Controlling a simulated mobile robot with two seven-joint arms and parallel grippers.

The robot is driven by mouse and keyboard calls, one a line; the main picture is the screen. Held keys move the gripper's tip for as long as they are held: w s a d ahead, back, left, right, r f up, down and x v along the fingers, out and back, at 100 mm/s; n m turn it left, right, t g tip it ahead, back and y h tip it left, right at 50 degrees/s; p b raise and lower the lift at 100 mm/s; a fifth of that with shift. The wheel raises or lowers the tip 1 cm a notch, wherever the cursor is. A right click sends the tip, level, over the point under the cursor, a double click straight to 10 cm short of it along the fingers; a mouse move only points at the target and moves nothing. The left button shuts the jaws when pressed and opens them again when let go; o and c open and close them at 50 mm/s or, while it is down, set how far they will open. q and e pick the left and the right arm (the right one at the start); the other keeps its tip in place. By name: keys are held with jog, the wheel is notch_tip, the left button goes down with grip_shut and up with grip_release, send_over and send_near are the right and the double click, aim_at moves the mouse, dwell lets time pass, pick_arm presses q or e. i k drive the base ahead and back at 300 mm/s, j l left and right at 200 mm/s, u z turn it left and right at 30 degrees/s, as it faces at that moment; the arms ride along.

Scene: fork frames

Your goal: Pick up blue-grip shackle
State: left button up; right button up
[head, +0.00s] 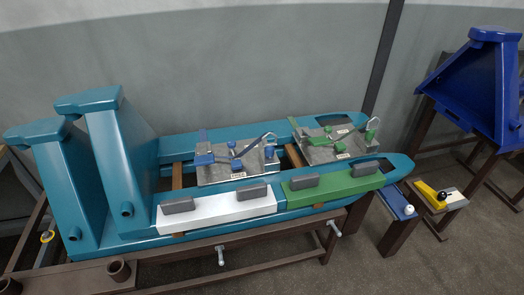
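A grey plate (236,178) with blue-handled metal fittings lies across the teal fork frame (300,202), left of a similar plate with green fittings (325,150). A bent metal loop (266,136) rises at the right end of the blue-fitted plate, above a small blue grip (269,152). This looks like the blue-grip shackle, but it is too small to be sure. Neither of my grippers is in view.
A white block (218,209) and a green block (333,188), both with dark grey pads, line the frame's front. Two tall teal uprights stand left. Blue (396,203) and yellow (432,193) pieces lie on stands at right, near a dark blue frame (480,90). Floor is clear at lower right.

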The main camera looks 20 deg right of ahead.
aim_at(270, 150)
jog(key=i+l+u, duration=0.1)
jog(key=l+u, duration=0.6)
jog(key=u, duration=0.2)
jog(key=l+u, duration=0.45)
jog(key=k+j, duration=0.05)
